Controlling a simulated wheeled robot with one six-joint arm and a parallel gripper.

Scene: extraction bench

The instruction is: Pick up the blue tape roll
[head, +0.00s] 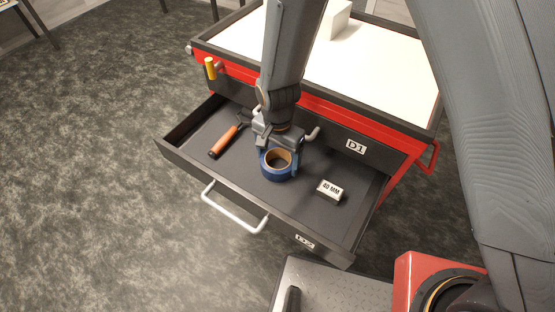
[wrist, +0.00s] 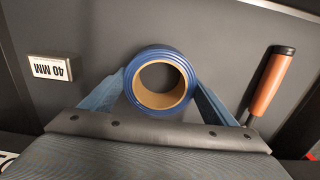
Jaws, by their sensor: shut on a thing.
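The blue tape roll (head: 277,165) is in the open drawer, around its middle, with its brown cardboard core facing up. In the wrist view the roll (wrist: 160,54) sits between the two fingers. My gripper (head: 279,156) reaches down into the drawer from above. In the wrist view my gripper (wrist: 161,84) is shut on the roll, one finger against each side. I cannot tell whether the roll touches the drawer floor or is slightly above it.
The open drawer (head: 185,150) also holds an orange-handled tool (head: 222,142) on the left and a 40 MM block (head: 330,190) on the right. The cabinet's white top (head: 375,70) carries a white box (head: 333,18). A yellow-ended thing (head: 210,68) sticks out at the cabinet's left.

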